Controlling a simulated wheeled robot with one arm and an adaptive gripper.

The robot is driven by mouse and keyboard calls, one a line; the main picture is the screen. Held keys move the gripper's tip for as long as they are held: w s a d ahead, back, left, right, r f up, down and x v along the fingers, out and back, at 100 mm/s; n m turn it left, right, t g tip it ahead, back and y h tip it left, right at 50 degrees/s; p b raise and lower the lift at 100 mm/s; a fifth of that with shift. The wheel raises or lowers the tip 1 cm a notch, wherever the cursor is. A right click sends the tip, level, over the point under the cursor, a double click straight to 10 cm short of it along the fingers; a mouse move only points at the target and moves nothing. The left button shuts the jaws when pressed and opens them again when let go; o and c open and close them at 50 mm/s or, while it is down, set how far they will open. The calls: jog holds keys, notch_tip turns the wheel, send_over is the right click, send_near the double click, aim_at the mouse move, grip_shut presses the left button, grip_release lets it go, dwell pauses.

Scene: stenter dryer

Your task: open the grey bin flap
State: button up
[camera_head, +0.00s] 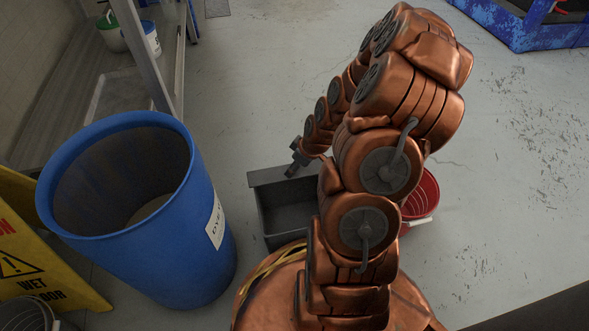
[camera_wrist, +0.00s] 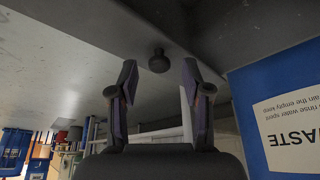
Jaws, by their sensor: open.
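The grey bin (camera_head: 268,218) stands on the floor in the middle of the head view, with a dark recessed area inside its rim. A flat grey strip (camera_head: 265,177) runs along its far edge; I cannot tell whether this is the flap. My gripper (camera_head: 294,160) is at that far edge, partly hidden by its small size and my arm. In the wrist view my gripper (camera_wrist: 159,70) is open and empty. A dark round knob (camera_wrist: 158,61) on a grey panel (camera_wrist: 235,25) shows between the fingertips, apart from both fingers. My arm hides the bin's right side.
A large blue barrel (camera_head: 205,260) stands close left of the bin; its label also shows in the wrist view (camera_wrist: 290,130). A red bucket (camera_head: 425,195) stands at the right, partly behind my arm. A yellow wet-floor sign (camera_head: 45,255) is at far left.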

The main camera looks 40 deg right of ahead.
jog(key=shift+w+f, duration=0.1)
jog(key=shift+f, duration=0.2)
jog(key=shift+c, duration=0.2)
grip_shut()
